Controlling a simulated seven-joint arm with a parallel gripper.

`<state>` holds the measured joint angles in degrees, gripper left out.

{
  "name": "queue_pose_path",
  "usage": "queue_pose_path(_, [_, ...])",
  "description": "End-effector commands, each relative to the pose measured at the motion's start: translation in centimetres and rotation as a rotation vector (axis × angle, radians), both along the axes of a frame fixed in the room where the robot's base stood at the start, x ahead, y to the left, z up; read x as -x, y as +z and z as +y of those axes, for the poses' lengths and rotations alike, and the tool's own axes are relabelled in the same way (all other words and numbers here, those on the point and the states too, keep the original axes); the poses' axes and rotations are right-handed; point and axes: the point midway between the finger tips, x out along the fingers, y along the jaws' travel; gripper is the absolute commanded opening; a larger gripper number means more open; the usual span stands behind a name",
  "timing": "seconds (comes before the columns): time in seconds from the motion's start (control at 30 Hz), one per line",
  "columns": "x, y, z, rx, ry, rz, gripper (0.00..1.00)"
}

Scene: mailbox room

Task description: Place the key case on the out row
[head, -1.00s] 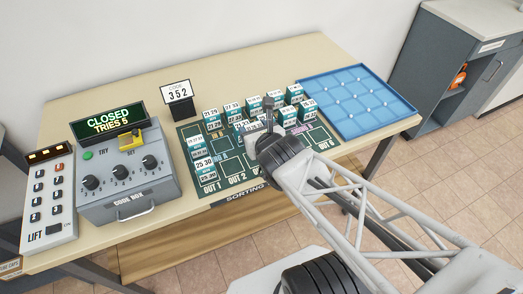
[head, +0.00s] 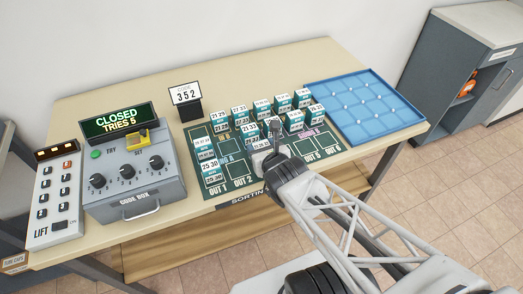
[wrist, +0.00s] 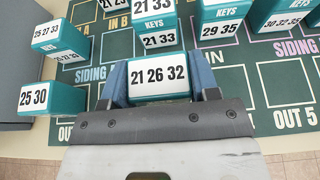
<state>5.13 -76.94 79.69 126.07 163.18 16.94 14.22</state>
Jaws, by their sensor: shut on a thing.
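My gripper (wrist: 160,82) is shut on a teal key case with a white label reading 21 26 32 (wrist: 158,77). Its blue fingers sit on the case's left and right sides. In the head view my gripper (head: 272,145) is over the front middle of the dark green sorting mat (head: 240,184), right of OUT 2 and left of OUT 5. The spot under the held case is hidden by my gripper, and I cannot tell whether the case touches the mat. A case labelled 25 30 (wrist: 48,97) stands by OUT 1 at the mat's front left.
Several teal key cases (head: 239,113) stand on the back and middle of the mat, just beyond the held one. A blue gridded tray (head: 395,125) lies at the right. The code box (head: 135,180), lift panel (head: 55,205) and a 352 sign (head: 186,95) are at the left and back.

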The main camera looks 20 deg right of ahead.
Motion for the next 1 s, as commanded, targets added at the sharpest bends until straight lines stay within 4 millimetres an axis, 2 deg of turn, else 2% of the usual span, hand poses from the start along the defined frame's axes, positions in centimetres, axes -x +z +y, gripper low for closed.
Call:
queue_pose_path(0.13, [0.0, -1.1, 0.0, 0.001, 0.0, 0.001, 0.29])
queue_pose_path(0.63, [0.0, -1.6, 0.0, 0.001, 0.0, 0.0, 0.29])
queue_pose_path(0.67, [0.0, -1.6, 0.0, 0.001, 0.0, 0.0, 0.6])
queue_pose_path(0.8, [0.0, -1.6, 0.0, 0.001, 0.0, 0.0, 0.81])
queue_pose_path(1.0, [0.0, -1.6, 0.0, 0.001, 0.0, 0.0, 0.81])
